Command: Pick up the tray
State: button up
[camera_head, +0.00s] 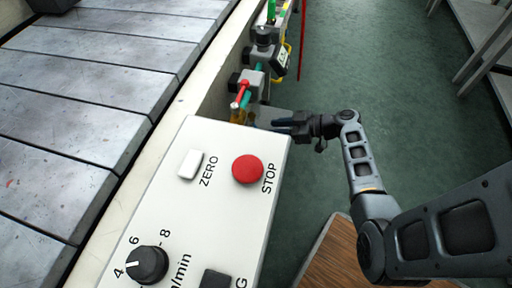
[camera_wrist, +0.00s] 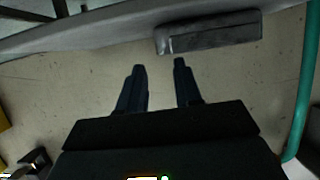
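I cannot clearly pick out the tray in either view. My gripper (camera_head: 281,123) reaches left at the far right corner of the white control panel in the head view. In the wrist view its two dark fingers (camera_wrist: 160,66) are apart, with nothing between them. A grey metal block (camera_wrist: 212,33) lies just beyond the fingertips, apart from them, against a long grey edge. I cannot tell whether it belongs to the tray. In the head view the panel and my gripper partly hide what is there.
The white control panel (camera_head: 215,222) has a red STOP button (camera_head: 247,169) and a dial (camera_head: 147,264). A slatted conveyor (camera_head: 90,100) runs along the left. Valves and pipes (camera_head: 262,60) stand beyond the panel. A teal hose (camera_wrist: 305,85) is at right. Green floor is open.

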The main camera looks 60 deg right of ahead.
jog(key=shift+b+x, duration=0.3)
jog(key=shift+x, duration=2.4)
jog(key=shift+a+f, duration=0.1)
grip_shut()
